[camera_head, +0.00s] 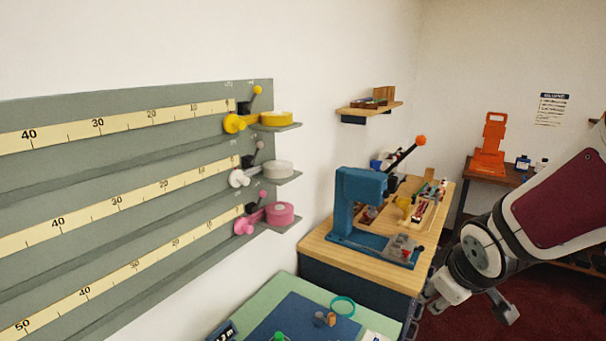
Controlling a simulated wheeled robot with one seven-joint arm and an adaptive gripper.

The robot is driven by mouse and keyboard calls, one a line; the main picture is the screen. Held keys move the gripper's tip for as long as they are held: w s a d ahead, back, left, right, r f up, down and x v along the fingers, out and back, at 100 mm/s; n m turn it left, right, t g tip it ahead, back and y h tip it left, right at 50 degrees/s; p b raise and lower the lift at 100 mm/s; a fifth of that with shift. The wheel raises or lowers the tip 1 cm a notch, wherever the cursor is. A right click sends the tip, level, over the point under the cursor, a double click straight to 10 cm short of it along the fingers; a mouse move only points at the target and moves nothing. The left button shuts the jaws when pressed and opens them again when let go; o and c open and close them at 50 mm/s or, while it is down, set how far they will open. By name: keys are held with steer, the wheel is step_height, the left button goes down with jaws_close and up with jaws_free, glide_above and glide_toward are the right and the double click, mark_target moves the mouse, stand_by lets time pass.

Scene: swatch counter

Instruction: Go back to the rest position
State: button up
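My arm comes in from the right edge, with a dark red panel and a grey and white wrist. My gripper (428,302) shows small at the lower right, at the near right corner of the wooden bench. It is seen at a poor angle, so I cannot tell whether its fingers are apart or closed. I see no object held in it.
A wooden bench (318,246) bears a teal press (357,195). A green table (252,304) with a blue mat (300,320) is at the bottom. A grey ruled board (120,170) with yellow, white and pink rolls hangs left. An orange stand (490,145) is at the back.

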steer(key=s+a+r+m, duration=0.3)
steer(key=s+r, duration=0.3)
steer(key=s, duration=0.3)
steer(key=s+a+r+m+g+y, duration=0.1)
steer(key=s+a+r+m, duration=0.2)
steer(key=s+r, duration=0.3)
steer(key=s, duration=0.3)
steer(key=shift+a+r+y, duration=0.15)
steer(key=shift+a+y, duration=0.15)
